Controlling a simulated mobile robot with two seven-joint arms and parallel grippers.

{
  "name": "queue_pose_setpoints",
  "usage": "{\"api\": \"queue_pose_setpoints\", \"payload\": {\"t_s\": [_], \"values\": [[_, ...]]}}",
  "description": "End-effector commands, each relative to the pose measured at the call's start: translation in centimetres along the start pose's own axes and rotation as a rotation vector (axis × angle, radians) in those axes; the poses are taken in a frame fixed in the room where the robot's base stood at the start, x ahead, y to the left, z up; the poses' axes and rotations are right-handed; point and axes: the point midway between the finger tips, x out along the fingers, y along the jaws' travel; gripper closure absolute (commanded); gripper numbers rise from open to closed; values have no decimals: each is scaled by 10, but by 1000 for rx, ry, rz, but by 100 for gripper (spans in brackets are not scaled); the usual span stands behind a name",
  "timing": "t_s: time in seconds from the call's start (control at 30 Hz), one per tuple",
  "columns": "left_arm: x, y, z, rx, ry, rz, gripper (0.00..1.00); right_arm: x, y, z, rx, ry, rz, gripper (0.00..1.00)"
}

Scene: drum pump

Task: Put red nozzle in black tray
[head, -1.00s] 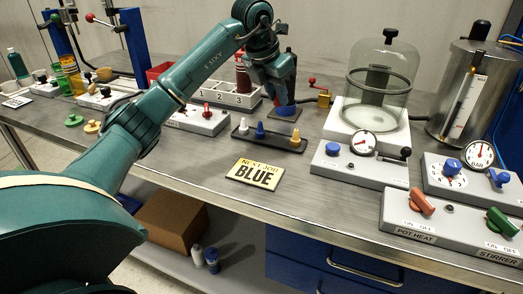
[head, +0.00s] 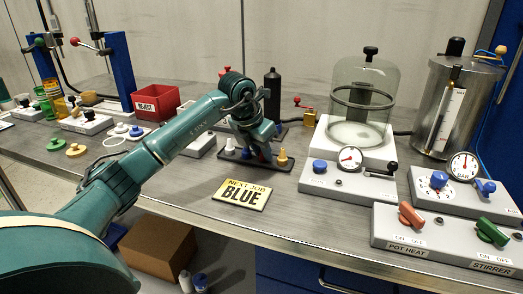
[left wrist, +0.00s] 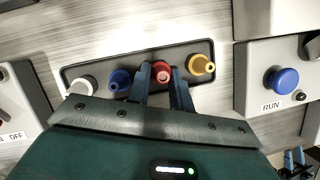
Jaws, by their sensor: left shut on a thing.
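The black tray (head: 270,167) lies on the bench behind the yellow job card; it fills the middle of the left wrist view (left wrist: 110,65). The red nozzle (left wrist: 161,70) is at the tray, between the blue nozzle (left wrist: 121,79) and the yellow nozzle (left wrist: 202,65). A white nozzle (left wrist: 83,86) is at the tray's left end. My left gripper (head: 258,153) is low over the tray, its fingers (left wrist: 160,82) shut on the red nozzle. Whether the nozzle is fully seated cannot be told.
The "NEXT JOB BLUE" card (head: 242,195) lies in front of the tray. A glass bell jar (head: 362,95) and its gauge panel (head: 345,182) stand to the right. A red reject bin (head: 156,103) and a black bottle (head: 271,95) stand behind. Bare bench lies left of the card.

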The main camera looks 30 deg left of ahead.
Motion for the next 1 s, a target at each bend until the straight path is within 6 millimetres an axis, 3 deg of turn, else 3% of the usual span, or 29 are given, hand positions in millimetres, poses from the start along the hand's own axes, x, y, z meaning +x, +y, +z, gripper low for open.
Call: {"api": "queue_pose_setpoints", "payload": {"t_s": [0.13, 0.17, 0.27, 0.57, 0.67, 1.0], "values": [[4, 0, -2, 0, 1, 0, 99, 0, 0, 2, -3, -1, 0, 64], [4, 0, -2, 0, 1, 0, 78, 1, 0, 2, -3, -2, 0, 64], [3, 0, -1, 0, 1, 0, 70, 0, 0, 2, -3, -4, 0, 64], [-1, 0, 1, 0, 0, 0, 70, 0, 0, 0, -1, -4, -1, 64], [-12, 1, 1, 0, -2, 2, 70, 0, -1, -1, 2, -3, -2, 64], [-85, 1, 2, 0, -4, 2, 70, 3, -3, 2, 11, -32, -9, 64]]}}
